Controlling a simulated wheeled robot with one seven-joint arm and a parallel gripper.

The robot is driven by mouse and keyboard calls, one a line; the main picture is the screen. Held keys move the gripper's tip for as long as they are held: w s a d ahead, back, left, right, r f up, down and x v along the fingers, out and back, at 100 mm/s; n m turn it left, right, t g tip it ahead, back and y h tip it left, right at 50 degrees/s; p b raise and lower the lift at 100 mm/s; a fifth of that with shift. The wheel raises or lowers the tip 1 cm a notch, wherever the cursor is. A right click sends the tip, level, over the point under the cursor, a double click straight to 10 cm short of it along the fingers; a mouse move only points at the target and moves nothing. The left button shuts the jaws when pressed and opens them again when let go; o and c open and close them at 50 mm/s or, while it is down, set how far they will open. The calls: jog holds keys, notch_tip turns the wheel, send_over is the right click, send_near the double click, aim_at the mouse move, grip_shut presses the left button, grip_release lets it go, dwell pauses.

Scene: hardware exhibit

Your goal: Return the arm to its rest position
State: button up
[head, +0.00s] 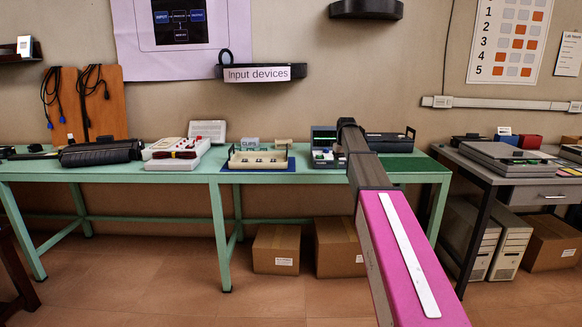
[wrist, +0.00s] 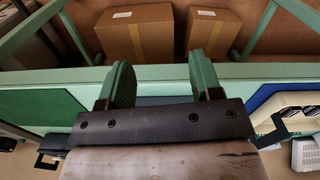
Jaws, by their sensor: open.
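My arm stretches forward from the lower right in the head view, with a pink link and a dark end over the right part of the green table (head: 180,172). My gripper shows in the wrist view (wrist: 160,82) with two green fingers set wide apart and nothing between them. The green table's edge (wrist: 160,72) runs across behind the fingers. In the head view the fingers themselves are hidden behind the arm.
A tray (head: 258,165) on a blue mat, a red-and-white device (head: 176,152) and a black case (head: 100,152) stand on the table. Cardboard boxes (head: 276,248) lie beneath it. A grey desk (head: 520,180) stands at the right. Floor in front is clear.

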jog(key=s+a+f, duration=0.2)
jog(key=s+f, duration=1.3)
jog(key=s, duration=0.4)
jog(key=s+a+f+m, duration=0.1)
jog(key=s+a+f, duration=0.1)
jog(key=s+f, duration=1.4)
jog(key=s, duration=0.4)
jog(key=shift+s+a+f+m, duration=0.15)
jog(key=shift+s+m, duration=0.05)
jog(key=shift+m, duration=0.1)
